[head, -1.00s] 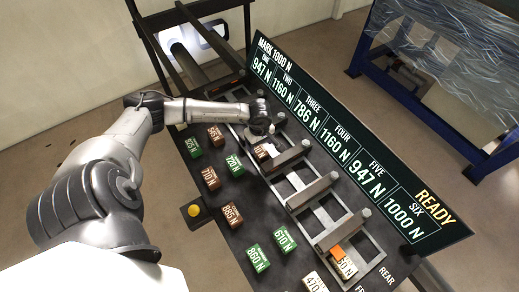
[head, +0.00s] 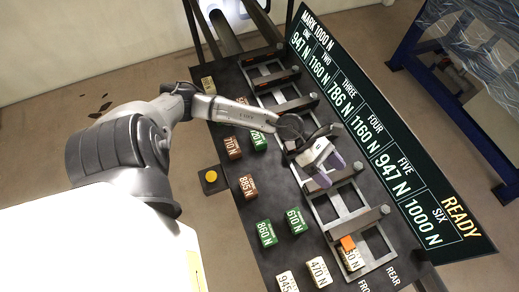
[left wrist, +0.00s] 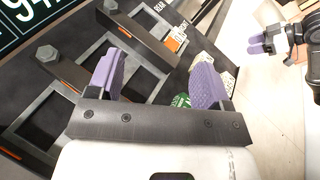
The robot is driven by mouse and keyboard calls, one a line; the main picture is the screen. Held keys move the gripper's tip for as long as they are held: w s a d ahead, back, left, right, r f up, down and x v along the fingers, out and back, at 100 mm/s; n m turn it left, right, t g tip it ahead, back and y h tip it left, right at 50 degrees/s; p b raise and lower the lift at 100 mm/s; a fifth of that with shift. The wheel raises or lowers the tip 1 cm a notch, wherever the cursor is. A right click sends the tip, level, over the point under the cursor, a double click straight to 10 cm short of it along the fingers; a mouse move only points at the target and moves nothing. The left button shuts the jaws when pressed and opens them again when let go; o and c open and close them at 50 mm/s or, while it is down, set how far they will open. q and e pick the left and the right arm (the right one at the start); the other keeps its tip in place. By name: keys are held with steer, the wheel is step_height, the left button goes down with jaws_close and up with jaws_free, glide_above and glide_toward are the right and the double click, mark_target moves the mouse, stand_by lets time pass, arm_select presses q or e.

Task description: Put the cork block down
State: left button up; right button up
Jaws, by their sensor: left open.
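My left gripper (head: 328,170) is open above the middle of the slotted rack (head: 341,208). In the left wrist view its purple fingers (left wrist: 157,74) stand apart with nothing between them. I cannot tell for certain which block is the cork one. Brown blocks marked 710 N (head: 232,148) and 885 N (head: 248,187) stand on the dark board. Cream blocks marked 470 (head: 319,272) and 945 (head: 287,282) are at its near end. My right gripper (left wrist: 272,42) shows only in the left wrist view.
Green blocks (head: 266,233) (head: 295,221) stand left of the rack. A long sign (head: 385,145) reading READY rises along the rack's right side. Posts (head: 384,209) stick up from the rack's dividers. A yellow button (head: 211,176) is at the board's left edge.

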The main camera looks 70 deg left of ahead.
arm_select(q)
step_height(320, 180, up, 5)
steer(key=w+n+t+y, duration=0.1)
steer(key=n+t+y, duration=0.2)
steer(key=n+t, duration=1.1)
steer(key=s+a+f+n+g+y, duration=0.2)
steer(key=s+f+n+g+y, duration=0.35)
steer(key=n, duration=0.75)
steer(key=s+a+f+n+g+y, duration=0.2)
steer(key=s+f+n+g+y, duration=0.4)
steer(key=n, duration=0.7)
steer(key=s+d+f+n+g, duration=0.1)
steer(key=s, duration=0.2)
steer(key=s+d+f+n+g+h, duration=0.1)
steer(key=s+f+g, duration=0.1)
steer(key=s, duration=0.1)
steer(key=s+d+f+n+g+h, duration=0.1)
steer(key=s+g, duration=0.1)
steer(key=s, duration=0.2)
steer(key=shift+d+f+n+g, duration=0.15)
steer(key=shift+d+n+g, duration=0.1)
steer(key=shift+d+n, duration=0.15)
steer(key=shift+a, duration=0.1)
